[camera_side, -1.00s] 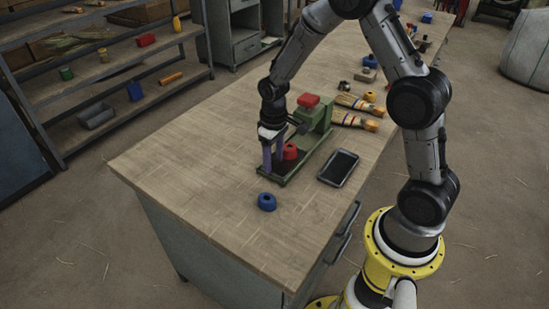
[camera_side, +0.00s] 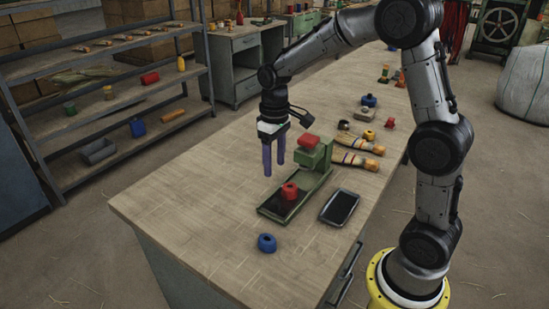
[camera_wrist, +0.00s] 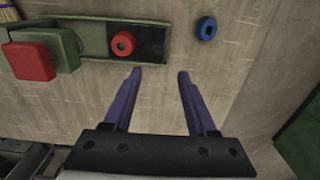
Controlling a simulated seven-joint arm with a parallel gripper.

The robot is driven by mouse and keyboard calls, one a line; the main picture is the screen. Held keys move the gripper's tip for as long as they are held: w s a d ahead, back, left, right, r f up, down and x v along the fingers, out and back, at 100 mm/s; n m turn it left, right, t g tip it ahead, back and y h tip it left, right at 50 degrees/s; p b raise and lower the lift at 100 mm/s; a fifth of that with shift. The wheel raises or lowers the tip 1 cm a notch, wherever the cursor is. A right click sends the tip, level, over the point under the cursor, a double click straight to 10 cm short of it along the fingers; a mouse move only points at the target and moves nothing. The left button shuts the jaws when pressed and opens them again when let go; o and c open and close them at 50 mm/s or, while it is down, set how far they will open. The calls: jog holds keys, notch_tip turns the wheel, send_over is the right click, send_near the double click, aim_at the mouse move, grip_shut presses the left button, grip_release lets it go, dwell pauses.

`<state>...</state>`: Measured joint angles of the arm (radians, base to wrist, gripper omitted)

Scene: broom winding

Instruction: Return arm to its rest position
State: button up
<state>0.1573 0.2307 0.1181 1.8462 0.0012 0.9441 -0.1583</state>
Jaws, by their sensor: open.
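My gripper (camera_side: 274,172) has two purple fingers. They hang above the bench top, to the left of the green fixture, apart from it. The fingers are spread with nothing between them; they also show in the wrist view (camera_wrist: 159,72). The green fixture (camera_side: 316,178) has a raised block with a red top (camera_side: 309,140) and a dark plate at its near end. A red ring-shaped piece (camera_side: 289,191) sits on that plate, and it also shows in the wrist view (camera_wrist: 123,44). A blue ring (camera_side: 267,243) lies on the bench in front of the fixture.
A dark tablet (camera_side: 339,208) lies right of the fixture. Two brooms (camera_side: 355,160) and several small coloured pieces lie behind it. The bench (camera_side: 190,200) is bare on the left. A shelf rack (camera_side: 110,110) stands beyond the left edge.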

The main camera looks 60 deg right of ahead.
jog(key=shift+r, duration=0.5)
jog(key=s+a+r+t, duration=0.4)
jog(key=s+r, duration=0.5)
jog(key=r, duration=0.3)
jog(key=s+a+f, duration=0.1)
jog(key=s, duration=0.5)
jog(key=s+a+f+t, duration=0.1)
jog(key=s+f, duration=0.1)
jog(key=s, duration=0.4)
jog(key=shift+s+f+t, duration=0.25)
jog(key=shift+s+t, duration=0.05)
jog(key=shift+s, duration=0.05)
